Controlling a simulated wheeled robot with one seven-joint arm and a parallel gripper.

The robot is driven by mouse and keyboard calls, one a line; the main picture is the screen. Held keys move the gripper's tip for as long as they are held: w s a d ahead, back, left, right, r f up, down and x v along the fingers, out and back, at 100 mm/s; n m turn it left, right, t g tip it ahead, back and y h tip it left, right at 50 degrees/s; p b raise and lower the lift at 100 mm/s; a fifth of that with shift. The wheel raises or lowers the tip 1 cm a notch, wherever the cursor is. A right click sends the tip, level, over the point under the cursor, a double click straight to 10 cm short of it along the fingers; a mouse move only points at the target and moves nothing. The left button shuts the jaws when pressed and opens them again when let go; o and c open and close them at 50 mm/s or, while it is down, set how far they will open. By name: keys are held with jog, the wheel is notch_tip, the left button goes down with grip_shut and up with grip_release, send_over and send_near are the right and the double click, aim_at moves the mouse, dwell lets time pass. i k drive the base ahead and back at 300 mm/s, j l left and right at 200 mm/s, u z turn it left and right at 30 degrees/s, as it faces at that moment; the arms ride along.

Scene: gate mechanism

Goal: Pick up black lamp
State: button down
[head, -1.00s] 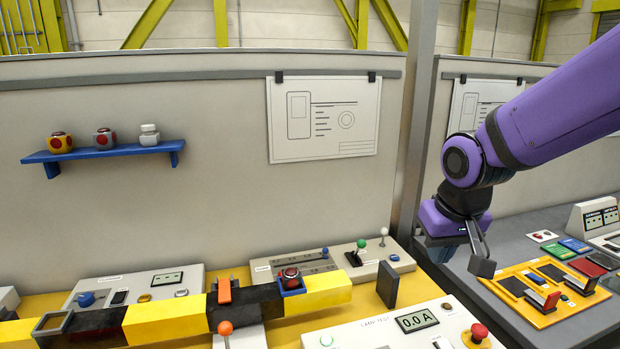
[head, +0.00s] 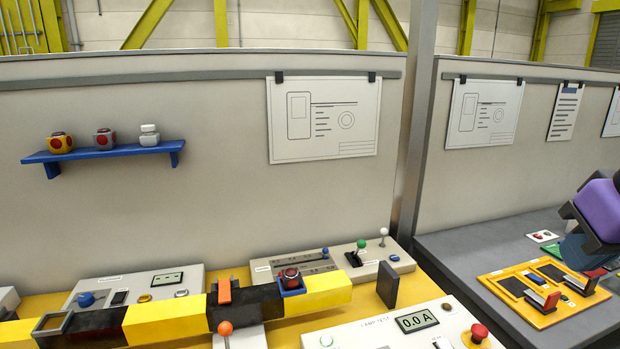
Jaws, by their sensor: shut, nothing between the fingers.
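The black lamp (head: 290,274), dark with red round marks, sits upright in a blue square holder (head: 291,289) on the yellow-and-black gate bar (head: 170,319). My gripper (head: 576,252) is at the right edge, partly cut off by the frame, over the right-hand bench. It is shut and empty, well to the right of the black lamp and apart from it. Its fingertips are hard to make out.
A blue wall shelf (head: 104,154) holds a yellow, a grey and a white lamp. An upright dark plate (head: 387,285) stands right of the black lamp. The lamp test panel (head: 397,325) is in front. A grey post (head: 414,130) divides the benches.

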aim_at(289, 284)
jog(key=u, duration=2.4)
jog(key=z, duration=1.75)
jog(key=i+j+z, duration=0.1)
jog(key=i+j, duration=0.15)
jog(key=i, duration=0.2)
